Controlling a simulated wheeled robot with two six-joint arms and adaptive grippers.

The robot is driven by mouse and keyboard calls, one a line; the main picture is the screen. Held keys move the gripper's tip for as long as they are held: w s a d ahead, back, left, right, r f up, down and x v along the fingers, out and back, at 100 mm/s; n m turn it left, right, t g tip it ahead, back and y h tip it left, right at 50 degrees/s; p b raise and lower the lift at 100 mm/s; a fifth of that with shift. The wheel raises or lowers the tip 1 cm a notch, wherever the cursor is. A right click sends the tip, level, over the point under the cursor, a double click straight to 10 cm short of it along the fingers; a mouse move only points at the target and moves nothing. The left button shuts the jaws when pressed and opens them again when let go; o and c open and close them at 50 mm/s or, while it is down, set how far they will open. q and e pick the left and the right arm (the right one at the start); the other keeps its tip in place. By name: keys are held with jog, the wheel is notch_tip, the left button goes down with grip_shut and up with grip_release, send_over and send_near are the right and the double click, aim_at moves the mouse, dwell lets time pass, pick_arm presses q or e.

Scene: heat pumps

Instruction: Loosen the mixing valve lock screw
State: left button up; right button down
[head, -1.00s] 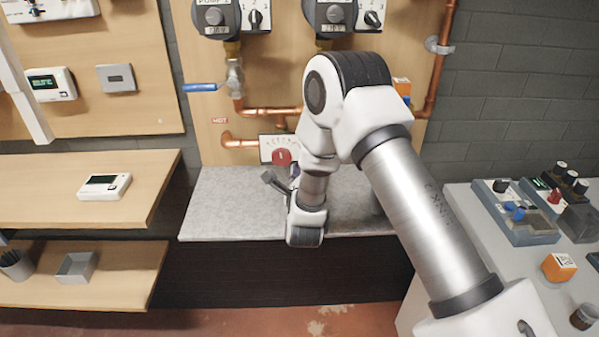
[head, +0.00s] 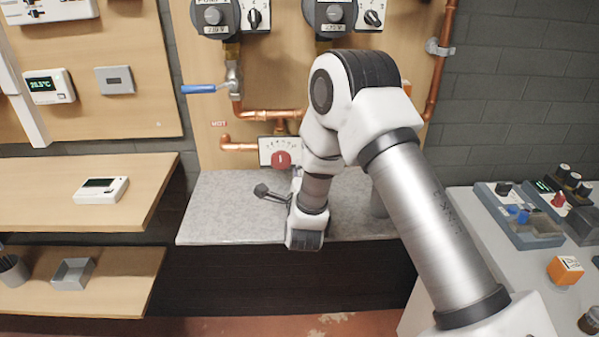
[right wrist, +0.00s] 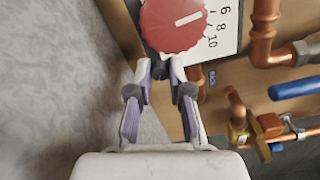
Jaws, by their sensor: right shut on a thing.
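The mixing valve's red round knob (head: 281,159), with a white mark, sits on a white scale plate (head: 265,148) low on the wooden panel. In the right wrist view the red knob (right wrist: 173,22) fills the top middle, beside its numbered plate (right wrist: 222,28). My right gripper (right wrist: 160,72) has its fingertips close together just under the knob's rim, shut on a small dark piece there, apparently the lock screw (right wrist: 160,68). The screw is mostly hidden by the fingertips. My left gripper is not in view.
Copper pipes (head: 265,115) and a blue-handled valve (head: 205,88) are above the knob. A grey stone-like ledge (head: 220,215) lies below it. A grey cylinder (head: 378,203) stands on the ledge behind my right arm. A bench with control boxes (head: 520,215) is at right.

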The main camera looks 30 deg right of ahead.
jog(key=c, duration=1.1)
grip_release()
jog(key=v, duration=1.2)
jog(key=shift+a+f, duration=0.1)
